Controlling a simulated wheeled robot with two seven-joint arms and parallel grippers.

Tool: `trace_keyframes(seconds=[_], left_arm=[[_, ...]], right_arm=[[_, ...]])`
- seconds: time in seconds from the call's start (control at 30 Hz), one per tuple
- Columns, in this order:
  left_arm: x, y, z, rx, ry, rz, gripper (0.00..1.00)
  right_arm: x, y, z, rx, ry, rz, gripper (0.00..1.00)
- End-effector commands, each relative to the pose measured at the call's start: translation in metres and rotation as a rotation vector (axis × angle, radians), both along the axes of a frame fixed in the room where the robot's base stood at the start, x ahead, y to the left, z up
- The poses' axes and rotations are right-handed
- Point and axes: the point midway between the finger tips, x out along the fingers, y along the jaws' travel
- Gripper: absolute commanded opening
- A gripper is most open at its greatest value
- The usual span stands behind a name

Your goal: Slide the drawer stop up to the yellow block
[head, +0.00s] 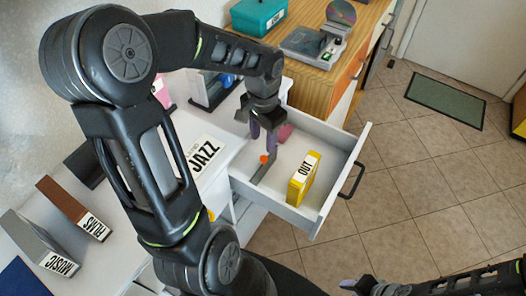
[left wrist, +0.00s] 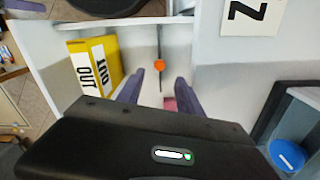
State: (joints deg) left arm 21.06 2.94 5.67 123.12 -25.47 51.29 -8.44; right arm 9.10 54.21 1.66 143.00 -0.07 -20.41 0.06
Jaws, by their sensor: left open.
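The drawer stop (head: 262,174) is a thin dark grey bar with an orange knob (head: 264,159), standing across the open white drawer (head: 335,147). The knob also shows in the left wrist view (left wrist: 159,64). The yellow block (head: 304,180), labelled OUT, stands in the drawer to the right of the stop, with bare drawer floor between them. It also shows in the left wrist view (left wrist: 102,60). My left gripper (head: 262,140) is open and empty, pointing down over the drawer behind the knob. Its fingers (left wrist: 158,85) appear on either side of the knob's line, apart from it.
A pink object (head: 285,132) lies at the drawer's back end. A JAZZ card (head: 204,154) lies on the white top left of the drawer. A wooden cabinet (head: 315,88) with a teal box (head: 258,16) stands behind. My right arm (head: 440,285) shows at bottom right.

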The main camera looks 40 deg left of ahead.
Motion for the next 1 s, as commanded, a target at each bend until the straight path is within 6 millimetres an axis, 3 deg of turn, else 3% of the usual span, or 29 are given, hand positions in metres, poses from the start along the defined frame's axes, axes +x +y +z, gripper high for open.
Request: trace_keyframes(seconds=[0.5, 0.87, 1.0], left_arm=[[-0.001, 0.000, -0.068, -0.002, 0.003, 0.000, 0.43], [0.000, 0.000, -0.075, 0.000, 0.000, 0.000, 0.43], [0.000, 0.000, -0.075, 0.000, 0.000, 0.000, 0.33]], right_arm=[[0.000, 0.000, -0.002, 0.000, -0.001, 0.000, 0.36], [0.000, 0.000, -0.002, 0.000, -0.001, 0.000, 0.36], [0.000, 0.000, -0.002, 0.000, -0.001, 0.000, 0.36]])
